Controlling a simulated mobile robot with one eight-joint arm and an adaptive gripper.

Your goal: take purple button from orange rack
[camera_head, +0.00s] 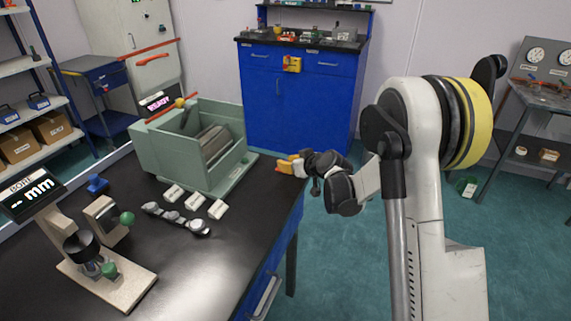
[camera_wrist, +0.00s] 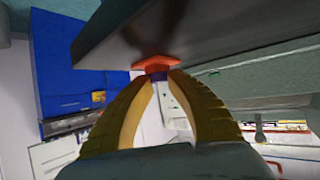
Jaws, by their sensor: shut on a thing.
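The purple button (camera_wrist: 158,76) shows as a small patch between my fingertips in the wrist view. The orange rack (camera_wrist: 157,62) is right beyond it, against the dark table surface. My gripper (camera_wrist: 158,82) has its two yellow fingers converged and is shut on the purple button. The button is mostly hidden by the fingertips and the rack, and I cannot tell whether it still touches the rack. In the head view my gripper (camera_head: 290,165) is at the right end of the black table, and the button cannot be made out there.
A green-grey open machine (camera_head: 190,150) stands on the table (camera_head: 235,255), left of my gripper. White labelled blocks (camera_head: 195,201) and a strip of silver dishes (camera_head: 175,218) lie in front of it. A gauge stand (camera_head: 125,280) is at front left. A blue cabinet (camera_head: 300,105) stands behind.

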